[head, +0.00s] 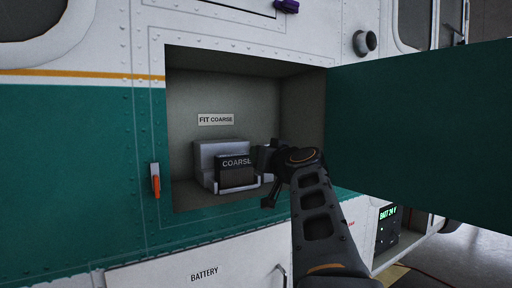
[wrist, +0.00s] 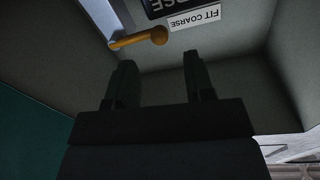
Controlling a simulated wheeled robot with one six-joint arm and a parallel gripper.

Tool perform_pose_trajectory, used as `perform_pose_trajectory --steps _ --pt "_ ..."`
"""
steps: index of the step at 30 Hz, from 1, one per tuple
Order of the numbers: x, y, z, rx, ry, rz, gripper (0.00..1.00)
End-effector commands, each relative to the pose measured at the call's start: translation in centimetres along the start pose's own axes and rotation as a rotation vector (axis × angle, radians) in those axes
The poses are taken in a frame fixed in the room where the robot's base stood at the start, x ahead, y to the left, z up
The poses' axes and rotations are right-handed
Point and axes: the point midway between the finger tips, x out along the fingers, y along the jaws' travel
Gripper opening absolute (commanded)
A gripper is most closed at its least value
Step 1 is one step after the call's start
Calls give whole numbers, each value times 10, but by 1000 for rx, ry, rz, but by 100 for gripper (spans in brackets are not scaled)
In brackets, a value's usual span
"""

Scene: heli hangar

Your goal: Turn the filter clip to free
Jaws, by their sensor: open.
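In the wrist view, which is upside down, a yellow-orange clip (wrist: 138,38) with a round end lies beside the pale filter housing (wrist: 100,14). In the head view my gripper and arm seem to hide the clip. There the grey housing (head: 207,153) sits in the open bay and holds a dark filter (head: 236,172) labelled COARSE. My gripper (head: 266,172) is at the right side of the housing. In the wrist view its two fingers (wrist: 158,68) are apart with nothing between them, and the clip is beyond their tips, apart from them.
A FIT COARSE label (head: 216,119) is on the bay's back wall. The open green door (head: 420,130) stands to the right of my arm. An orange-handled latch (head: 155,181) is on the outer skin left of the bay. A BATTERY panel (head: 190,270) is below.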

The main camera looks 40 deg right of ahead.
Motion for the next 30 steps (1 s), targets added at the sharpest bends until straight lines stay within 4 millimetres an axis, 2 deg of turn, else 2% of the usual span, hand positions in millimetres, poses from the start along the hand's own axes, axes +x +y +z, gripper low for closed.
perform_pose_trajectory --steps 3,9,15,24,30 --pt "21 -1 -2 1 -2 -2 48" --pt "43 0 -1 1 -1 -1 48" --pt "52 0 0 0 -1 -1 48" --pt "53 0 0 0 0 0 48" --pt "53 0 0 0 0 0 29"
